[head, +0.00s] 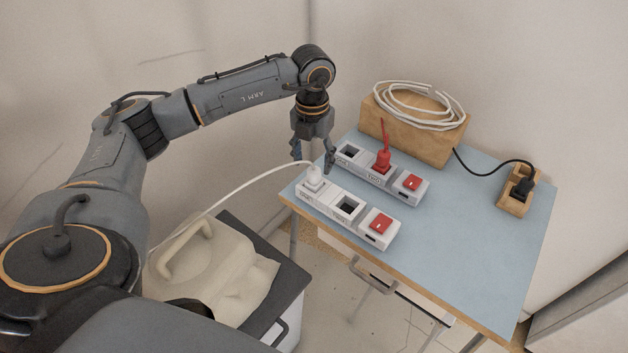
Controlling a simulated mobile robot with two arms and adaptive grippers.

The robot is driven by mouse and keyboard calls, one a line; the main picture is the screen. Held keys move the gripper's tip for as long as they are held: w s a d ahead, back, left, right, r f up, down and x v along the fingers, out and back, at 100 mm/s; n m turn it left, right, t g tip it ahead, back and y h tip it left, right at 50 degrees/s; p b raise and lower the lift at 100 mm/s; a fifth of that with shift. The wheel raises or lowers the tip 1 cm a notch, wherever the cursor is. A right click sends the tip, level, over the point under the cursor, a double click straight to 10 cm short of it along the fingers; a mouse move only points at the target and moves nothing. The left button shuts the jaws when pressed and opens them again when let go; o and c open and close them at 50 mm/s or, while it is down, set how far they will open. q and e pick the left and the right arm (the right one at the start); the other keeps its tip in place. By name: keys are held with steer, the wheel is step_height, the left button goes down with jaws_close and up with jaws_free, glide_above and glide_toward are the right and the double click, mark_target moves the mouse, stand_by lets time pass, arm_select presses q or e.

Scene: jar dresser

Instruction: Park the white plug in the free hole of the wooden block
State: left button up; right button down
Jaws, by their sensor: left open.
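The white plug (313,175) sits upright in the left socket of the front white power strip (330,208). Its white cord runs off to the left. My left gripper (313,160) points down with its fingers open, just above and slightly behind the plug; whether the fingers touch it I cannot tell. The small wooden block (511,208) stands at the right of the table. A black plug (525,186) occupies its rear hole, and the front hole looks empty. My right gripper is not in view.
A cardboard-coloured box (420,135) with a coiled white cable (415,100) stands at the back. The blue tabletop (460,240) is clear between strips and block.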

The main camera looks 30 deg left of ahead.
mark_target(313, 170)
arm_select(q)
steer(key=f, duration=0.3)
steer(key=f+p, duration=0.1)
steer(key=f, duration=0.1)
steer(key=shift+w+a, duration=0.1)
steer(key=shift+w, duration=0.25)
steer(key=shift+r, duration=0.1)
jaws_close()
